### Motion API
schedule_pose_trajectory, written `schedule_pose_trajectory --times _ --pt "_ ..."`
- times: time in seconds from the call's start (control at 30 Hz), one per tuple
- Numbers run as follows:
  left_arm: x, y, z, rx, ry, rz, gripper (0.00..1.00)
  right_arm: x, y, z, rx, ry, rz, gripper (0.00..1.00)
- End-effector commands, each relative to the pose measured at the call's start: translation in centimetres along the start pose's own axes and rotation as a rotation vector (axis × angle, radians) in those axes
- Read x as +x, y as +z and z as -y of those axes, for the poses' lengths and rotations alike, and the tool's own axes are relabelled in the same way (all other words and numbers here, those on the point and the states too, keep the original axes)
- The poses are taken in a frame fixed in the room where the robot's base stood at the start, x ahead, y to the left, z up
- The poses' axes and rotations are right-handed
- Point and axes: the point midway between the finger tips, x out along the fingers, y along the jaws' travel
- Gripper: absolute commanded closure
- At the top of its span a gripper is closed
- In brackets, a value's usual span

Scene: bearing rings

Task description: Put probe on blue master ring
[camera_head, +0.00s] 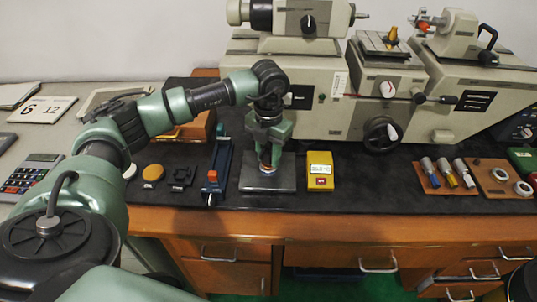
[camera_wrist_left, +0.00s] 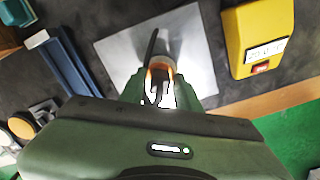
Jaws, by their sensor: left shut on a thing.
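My left gripper (camera_head: 266,160) points down over a grey metal plate (camera_head: 284,184) on the black mat. In the left wrist view, the gripper (camera_wrist_left: 162,95) is shut on a slim upright thing with a shiny body, an orange-copper band and a dark cable; it appears to be the probe (camera_wrist_left: 160,66). Its lower end is low over the plate, near a small blue-edged ring (camera_head: 268,173), apparently the blue master ring, mostly hidden by the fingers. I cannot tell whether probe and ring touch. My right gripper is not in view.
A yellow display unit (camera_head: 320,172) stands right of the plate. A blue stand with a red block (camera_head: 217,171) is close on the left. A large beige machine (camera_head: 345,85) stands behind. Wooden holders with cylinders (camera_head: 446,175) and pale rings (camera_head: 500,174) lie at right.

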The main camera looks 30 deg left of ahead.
Motion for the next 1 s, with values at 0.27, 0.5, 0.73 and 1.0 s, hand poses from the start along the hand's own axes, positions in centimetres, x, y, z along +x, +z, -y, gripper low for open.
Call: schedule_pose_trajectory --times 0.27,0.5,0.73,1.0 --pt "-0.04 0.00 0.00 0.000 0.000 0.000 1.00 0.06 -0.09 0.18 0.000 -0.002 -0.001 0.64" --pt "-0.03 0.01 0.01 0.000 0.000 0.000 1.00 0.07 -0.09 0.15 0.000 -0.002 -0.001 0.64" --pt "0.13 0.01 0.01 0.000 0.000 0.000 0.78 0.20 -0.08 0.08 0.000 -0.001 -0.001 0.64" --pt "0.11 0.00 0.01 0.000 0.000 0.000 0.55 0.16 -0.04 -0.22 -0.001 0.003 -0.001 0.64"
